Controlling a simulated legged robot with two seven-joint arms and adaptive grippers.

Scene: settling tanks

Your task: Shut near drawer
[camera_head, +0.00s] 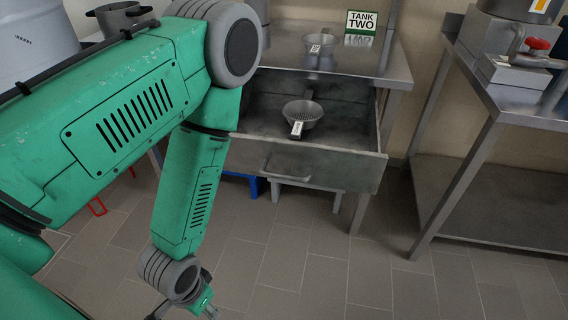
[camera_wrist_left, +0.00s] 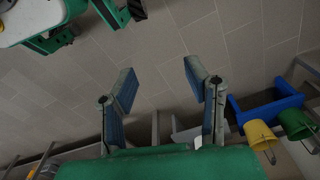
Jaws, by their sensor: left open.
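The near drawer (camera_head: 309,166) is pulled out from under a steel table in the head view. A dark strainer-like bowl (camera_head: 305,113) with a pale tag on its handle lies in it. The drawer front carries a bar handle (camera_head: 286,174). My left arm crosses the left of the head view and hides the drawer's left end. My left gripper (camera_head: 207,305) is low, over the floor, below and left of the drawer front and apart from it. In the left wrist view its two fingers (camera_wrist_left: 160,80) are spread with nothing between them.
A similar bowl (camera_head: 320,52) and a "TANK TWO" sign (camera_head: 361,23) stand on the table. A steel bench (camera_head: 500,93) with a red-handled valve is at right. The tiled floor before the drawer is clear.

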